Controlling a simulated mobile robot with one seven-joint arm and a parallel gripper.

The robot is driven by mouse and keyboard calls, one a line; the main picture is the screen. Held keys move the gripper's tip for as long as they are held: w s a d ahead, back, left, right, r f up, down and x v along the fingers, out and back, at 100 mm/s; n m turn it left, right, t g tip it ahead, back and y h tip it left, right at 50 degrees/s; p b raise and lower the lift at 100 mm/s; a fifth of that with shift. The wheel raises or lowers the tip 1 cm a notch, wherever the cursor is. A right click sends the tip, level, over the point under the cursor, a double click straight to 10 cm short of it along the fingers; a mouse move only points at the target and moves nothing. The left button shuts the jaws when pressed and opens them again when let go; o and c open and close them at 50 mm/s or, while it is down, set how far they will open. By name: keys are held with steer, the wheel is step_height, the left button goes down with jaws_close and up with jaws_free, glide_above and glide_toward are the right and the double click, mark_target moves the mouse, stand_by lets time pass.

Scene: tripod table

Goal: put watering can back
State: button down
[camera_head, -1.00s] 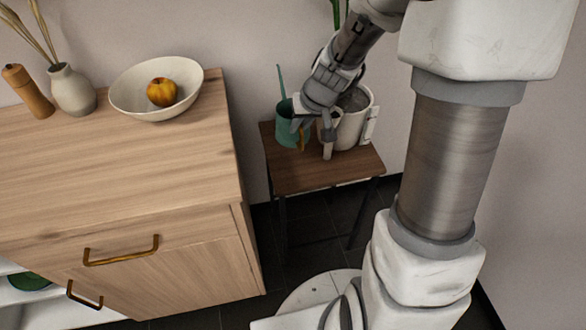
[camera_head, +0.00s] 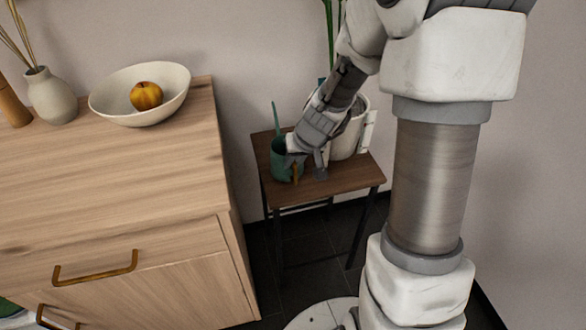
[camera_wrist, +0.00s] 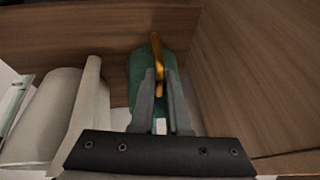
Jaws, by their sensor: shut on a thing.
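The watering can (camera_head: 283,162) is dark green with a thin upright spout and a brass handle. It is over the left part of the small wooden side table (camera_head: 345,177); whether its base touches the tabletop I cannot tell. In the wrist view the green can (camera_wrist: 137,72) shows behind my fingers, with its brass handle (camera_wrist: 157,48) upright between them. My gripper (camera_head: 308,170) is shut on that handle, and its fingers (camera_wrist: 161,100) hide part of the can.
A white pot (camera_head: 352,138) with green plant stems (camera_head: 333,35) stands right behind my gripper, close to it. A wooden cabinet (camera_head: 110,180) with a white bowl (camera_head: 165,108) stands at left. The table's front right is bare.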

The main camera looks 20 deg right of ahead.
steer(key=shift+f, duration=0.4)
steer(key=c, duration=0.9)
jaws_free()
steer(key=s+a+r+n+p, duration=0.1)
steer(key=s+r+p, duration=0.1)
steer(key=s+r, duration=0.6)
steer(key=s+a+r+p, duration=0.1)
steer(key=s+r+p, duration=0.25)
steer(key=r, duration=0.85)
steer(key=shift+t+h, duration=0.5)
steer(key=shift+h, duration=0.4)
steer(key=shift+s+d+r+b, duration=0.15)
steer(key=shift+s+r, duration=0.8)
steer(key=shift+s, duration=0.9)
steer(key=shift+s+d+r+b, duration=0.15)
steer(key=shift+s+r, duration=0.8)
steer(key=shift+s, duration=0.85)
steer(key=shift+s+r+b, duration=0.15)
steer(key=shift+s+r, duration=0.8)
steer(key=shift+s, duration=0.9)
